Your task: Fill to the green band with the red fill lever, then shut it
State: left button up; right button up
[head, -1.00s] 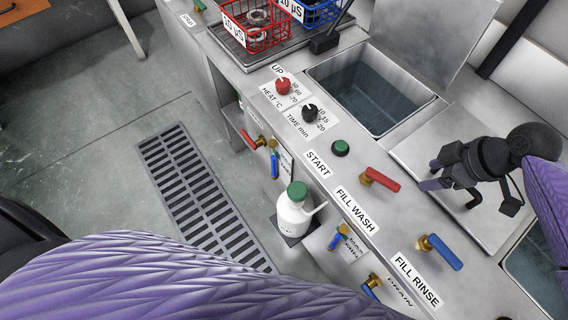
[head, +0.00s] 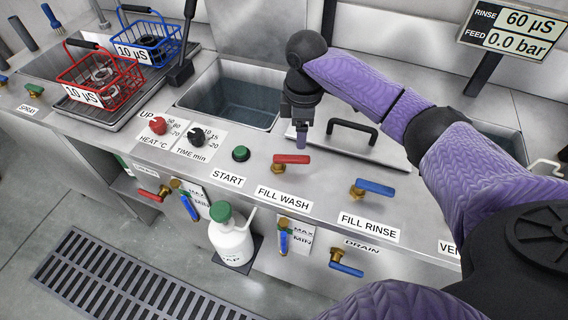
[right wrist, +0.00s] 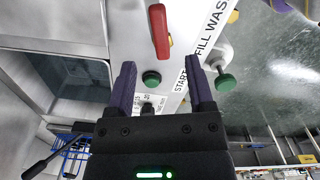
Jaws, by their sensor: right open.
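The red fill lever (head: 291,159), on a brass valve behind the FILL WASH label (head: 283,198), lies parallel to the panel's edge. It also shows in the right wrist view (right wrist: 159,30), ahead of the fingers and apart from them. My right gripper (head: 302,139) points down just behind the lever; in the right wrist view its fingers (right wrist: 161,85) are spread with nothing between them. The open wash tank (head: 232,105) holds bluish liquid. MAX/MIN gauges (head: 304,234) sit on the front face; I cannot make out a green band. My left gripper is out of view.
A blue FILL RINSE lever (head: 374,187) stands right of the red one. A black-handled lid (head: 352,131) lies behind. The green START button (head: 241,153) and two knobs are left. A white bottle (head: 231,240) stands below the front edge.

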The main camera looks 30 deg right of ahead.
aim_at(300, 157)
notch_tip(300, 157, down, 8)
jog(key=b, duration=0.2)
jog(key=shift+d+r+b, duration=0.1)
jog(key=shift+d+b, duration=0.05)
jog(key=shift+b, duration=0.2)
jog(key=shift+f, duration=0.2)
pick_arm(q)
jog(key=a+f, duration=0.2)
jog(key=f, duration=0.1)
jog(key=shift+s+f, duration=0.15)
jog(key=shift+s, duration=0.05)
pick_arm(e)
grip_shut()
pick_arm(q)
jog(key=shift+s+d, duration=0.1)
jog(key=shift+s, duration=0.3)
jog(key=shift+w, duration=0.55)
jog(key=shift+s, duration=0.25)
